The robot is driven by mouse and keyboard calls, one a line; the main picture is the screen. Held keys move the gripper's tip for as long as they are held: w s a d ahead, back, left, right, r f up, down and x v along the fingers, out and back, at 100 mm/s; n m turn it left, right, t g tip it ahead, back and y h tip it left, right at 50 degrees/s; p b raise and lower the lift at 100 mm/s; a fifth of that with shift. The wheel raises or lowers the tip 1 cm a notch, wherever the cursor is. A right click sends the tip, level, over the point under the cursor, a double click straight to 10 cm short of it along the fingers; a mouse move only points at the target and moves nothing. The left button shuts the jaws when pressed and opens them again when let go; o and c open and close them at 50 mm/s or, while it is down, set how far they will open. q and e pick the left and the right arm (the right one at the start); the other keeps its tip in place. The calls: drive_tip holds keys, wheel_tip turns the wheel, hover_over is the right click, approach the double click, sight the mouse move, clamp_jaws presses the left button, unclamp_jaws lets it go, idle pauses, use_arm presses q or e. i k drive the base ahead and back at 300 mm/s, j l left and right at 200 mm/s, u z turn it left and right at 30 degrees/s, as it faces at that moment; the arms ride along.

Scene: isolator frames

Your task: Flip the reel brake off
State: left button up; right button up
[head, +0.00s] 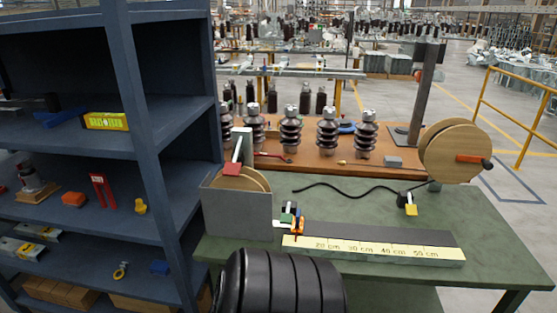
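A wooden reel (242,178) sits partly inside a grey metal housing (236,215) at the left of the green table. A pale upright bar (238,148) stands at this reel and may be its brake lever; I cannot tell its setting. A larger wooden reel (447,152) with an orange and dark crank handle (470,159) stands at the right. A small black device with a yellow front (410,206) sits by the black cable. Another small device with orange, green and white parts (292,222) is beside the housing. Neither gripper is in view.
The green table (335,211) carries a length scale (375,250) beside a dark strip. Several dark ribbed insulators (291,132) stand on a brown board behind. A blue shelf (150,130) stands at the left. A black cable (345,190) runs across the table.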

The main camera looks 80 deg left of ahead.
sight(233, 168)
drive_tip(key=u, duration=3.05)
